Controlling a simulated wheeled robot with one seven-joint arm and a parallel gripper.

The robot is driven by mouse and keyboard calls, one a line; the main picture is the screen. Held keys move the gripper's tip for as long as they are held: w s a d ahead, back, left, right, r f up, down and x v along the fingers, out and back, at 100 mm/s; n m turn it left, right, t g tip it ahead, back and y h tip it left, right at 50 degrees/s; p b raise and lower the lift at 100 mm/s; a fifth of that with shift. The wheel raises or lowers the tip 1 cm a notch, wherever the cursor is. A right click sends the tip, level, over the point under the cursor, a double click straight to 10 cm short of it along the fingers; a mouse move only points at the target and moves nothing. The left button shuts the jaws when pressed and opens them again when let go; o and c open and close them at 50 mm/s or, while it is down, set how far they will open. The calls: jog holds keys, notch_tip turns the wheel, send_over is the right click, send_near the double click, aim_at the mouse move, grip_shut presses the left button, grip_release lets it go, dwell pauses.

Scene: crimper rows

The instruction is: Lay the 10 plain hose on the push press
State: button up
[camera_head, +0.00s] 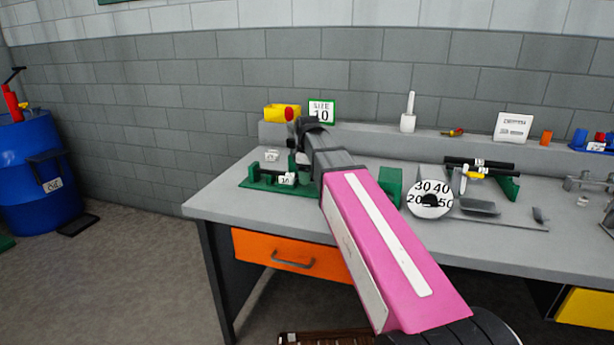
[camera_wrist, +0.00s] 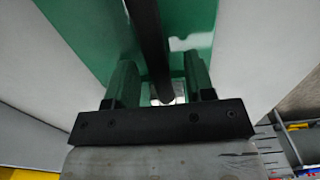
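The green push press (camera_head: 250,182) stands at the left end of the bench, with a white "10" label (camera_head: 287,179) on or beside it. My gripper (camera_head: 302,128) is at the end of my arm, above and behind the press and partly hidden by my wrist. In the wrist view the fingers (camera_wrist: 160,72) stand apart. A thin dark rod (camera_wrist: 148,35), which looks like a hose, runs between them with gaps on both sides. Whether it is the 10 plain hose I cannot tell. Green surfaces lie beyond it. More black hoses (camera_head: 480,162) lie on a green rack at the right.
A "SIZE 10" sign (camera_head: 321,111) and a yellow bin (camera_head: 277,113) stand on the back ledge. A round number dial (camera_head: 428,190) and grey tools are right of my arm. An orange drawer (camera_head: 285,252) is under the bench, a blue drum (camera_head: 40,170) far left.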

notch_tip(320, 180, up, 11)
dwell(0.7)
jog(key=shift+f, duration=0.1)
